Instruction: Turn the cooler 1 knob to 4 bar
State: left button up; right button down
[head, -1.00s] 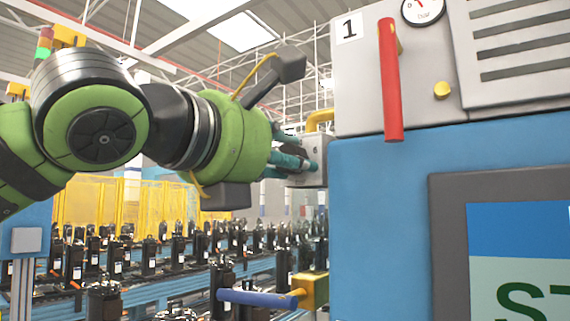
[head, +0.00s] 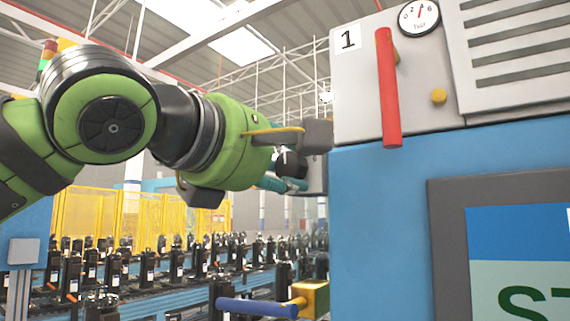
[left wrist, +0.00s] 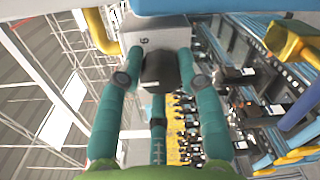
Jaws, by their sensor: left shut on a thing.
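The cooler 1 unit is a grey panel with a label "1" (head: 347,39) on a blue cabinet (head: 380,200). Its round gauge (head: 419,17), marked in bar, is at the top of the head view. Its red needle points roughly upward, between the 2 and the 6; the exact value is too small to read. My left gripper (head: 283,180) is at the cabinet's left side. In the left wrist view its teal fingers (left wrist: 160,75) are shut around a dark knob (left wrist: 160,72) on a grey box (left wrist: 155,30). My right gripper is not in view.
A red lever (head: 389,90) and a small yellow button (head: 439,96) are on the panel. A blue-handled yellow valve (head: 312,299) sticks out below my left gripper. A screen (head: 520,260) is at right. Conveyors with black units and yellow fencing (head: 100,212) lie behind.

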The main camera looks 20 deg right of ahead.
pick_arm(q)
jog(key=shift+m, duration=0.3)
jog(key=o, duration=1.1)
jog(key=shift+o, duration=0.2)
jog(key=v, duration=1.1)
jog(key=shift+s+a, duration=0.3)
